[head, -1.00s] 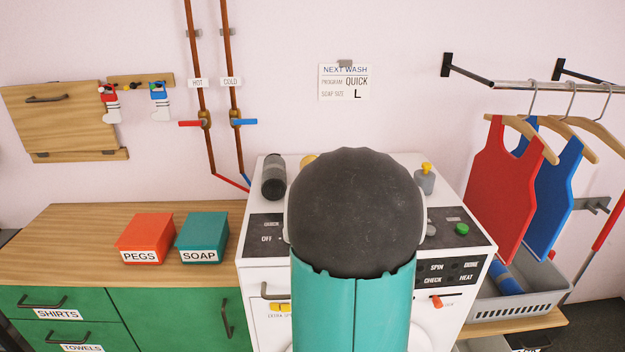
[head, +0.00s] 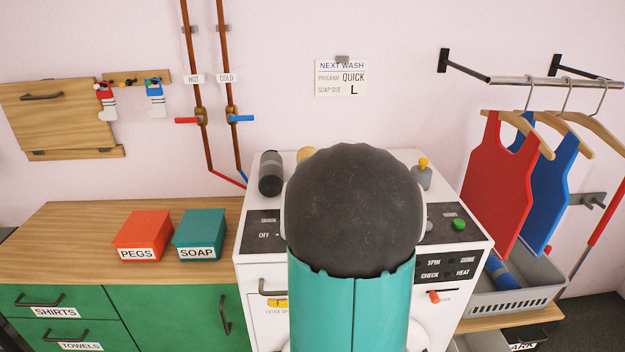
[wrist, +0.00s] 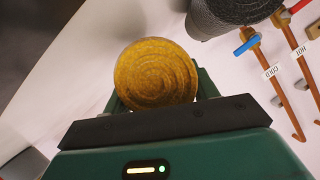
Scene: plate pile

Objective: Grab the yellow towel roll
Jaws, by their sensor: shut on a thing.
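The yellow towel roll (wrist: 155,75) shows its round spiral end in the wrist view, standing between the two fingers of my gripper (wrist: 157,95). The gripper is shut on it. In the head view only a small piece of the yellow roll (head: 306,154) shows at the back of the white washing machine top; my own arm hides the rest of it and the gripper. I cannot tell whether the roll still touches the machine top.
A dark grey roll (head: 271,173) lies close by on the left, also in the wrist view (wrist: 232,14). A grey bottle with a yellow cap (head: 422,175) stands right on the washing machine (head: 250,210). Pipes with a red (head: 188,120) and a blue valve handle (head: 240,118) run up the wall behind.

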